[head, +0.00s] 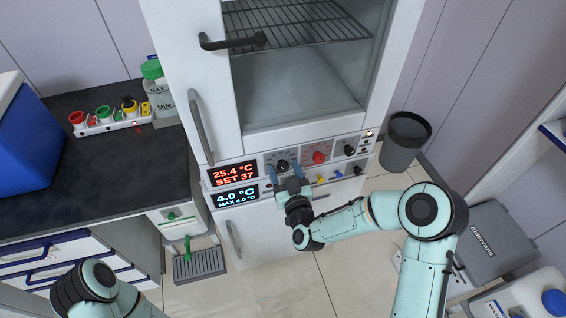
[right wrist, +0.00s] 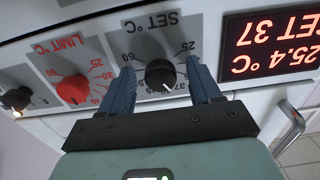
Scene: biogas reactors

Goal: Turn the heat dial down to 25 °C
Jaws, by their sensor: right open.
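The heat dial is a black knob marked SET °C (right wrist: 160,74); the right wrist view shows it upside down, with 25, 37 and 60 on its scale. It also shows in the head view (head: 282,165). My right gripper (right wrist: 161,70) is open, with one blue finger on each side of the dial and gaps between the fingers and the knob. In the head view the right gripper (head: 285,174) is at the control panel. The red display (head: 233,174) reads 25.4 °C, SET 37. My left arm shows at the bottom left; its gripper is out of view.
A red LIMIT °C knob (right wrist: 72,89) is beside the dial, with another black knob (head: 349,150) further right. A blue display (head: 236,196) reads 4.0 °C. The cabinet's door handle (head: 201,127) hangs left of the panel. A grey bin (head: 404,140) stands at the right.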

